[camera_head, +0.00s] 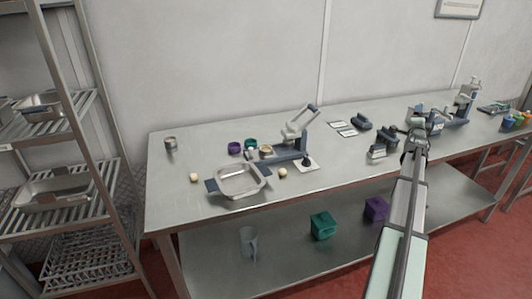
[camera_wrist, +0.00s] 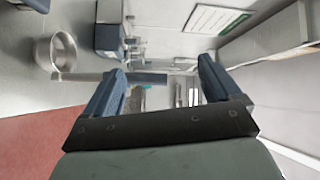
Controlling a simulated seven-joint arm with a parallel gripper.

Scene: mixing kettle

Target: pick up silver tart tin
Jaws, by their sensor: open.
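A small, round silver tin (camera_head: 170,143), which looks like the silver tart tin, stands at the back left of the metal table, apart from other things. My gripper (camera_head: 418,122) is far to its right, at the table's right part, in front of a grey-blue device. In the wrist view my gripper (camera_wrist: 160,85) shows two blue fingers spread apart with nothing held between them. A round silver vessel (camera_wrist: 58,52) shows at the upper left there; I cannot tell whether it is the tin.
A square tray (camera_head: 240,192) with blue handles sits at the table's front left. A grey-blue press (camera_head: 292,140), a purple cup (camera_head: 234,148) and small pale balls (camera_head: 194,178) lie between the tin and my gripper. A metal shelf rack (camera_head: 62,120) stands left. The table around the tin is clear.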

